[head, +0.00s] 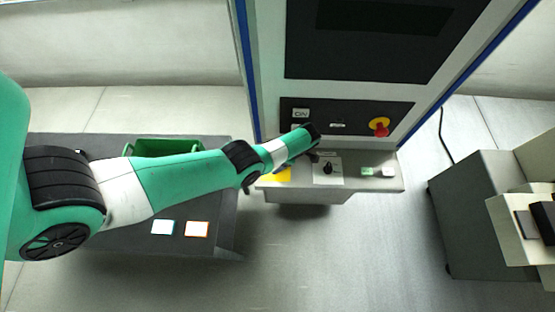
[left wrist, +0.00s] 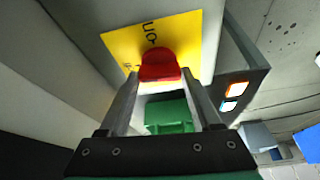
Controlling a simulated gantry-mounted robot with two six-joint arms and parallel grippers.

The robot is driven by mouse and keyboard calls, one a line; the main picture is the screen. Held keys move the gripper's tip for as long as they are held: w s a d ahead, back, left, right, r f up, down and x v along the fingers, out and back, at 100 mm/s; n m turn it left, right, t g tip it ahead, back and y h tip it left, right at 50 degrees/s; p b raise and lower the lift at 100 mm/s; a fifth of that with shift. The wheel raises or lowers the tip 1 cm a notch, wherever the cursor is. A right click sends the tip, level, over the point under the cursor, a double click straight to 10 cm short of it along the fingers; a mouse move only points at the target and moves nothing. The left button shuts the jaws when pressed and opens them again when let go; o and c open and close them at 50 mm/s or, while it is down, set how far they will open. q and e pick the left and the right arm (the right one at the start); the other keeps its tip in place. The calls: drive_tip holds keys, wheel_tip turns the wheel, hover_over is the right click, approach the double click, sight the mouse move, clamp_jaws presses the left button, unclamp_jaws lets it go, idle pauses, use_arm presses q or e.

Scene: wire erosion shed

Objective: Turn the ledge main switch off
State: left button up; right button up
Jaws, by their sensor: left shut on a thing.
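The ledge main switch is a red knob (left wrist: 158,66) on a yellow plate (left wrist: 120,45) with dark lettering. In the head view the yellow plate (head: 281,175) shows at the left end of the machine's ledge (head: 385,184), and my arm hides the knob. My left gripper (left wrist: 159,76) has a finger on each side of the red knob and is shut on it. Its fingers are hidden in the head view. The knob's exact angle is hard to read. My right gripper is in neither view.
A black rotary switch (head: 328,169) and small green and white buttons sit further right on the ledge. A red emergency stop on a yellow base (head: 379,126) is on the panel above. A green bin (head: 165,147) and two cards lie on the dark bench at left.

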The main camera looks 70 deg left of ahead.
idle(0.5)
use_arm(q)
drive_tip(key=o, duration=1.4)
drive_tip(key=p+v, duration=0.1)
drive_tip(key=v, duration=0.1)
drive_tip(key=shift+r, duration=0.35)
drive_tip(key=v, duration=0.9)
drive_tip(key=shift+w, duration=0.1)
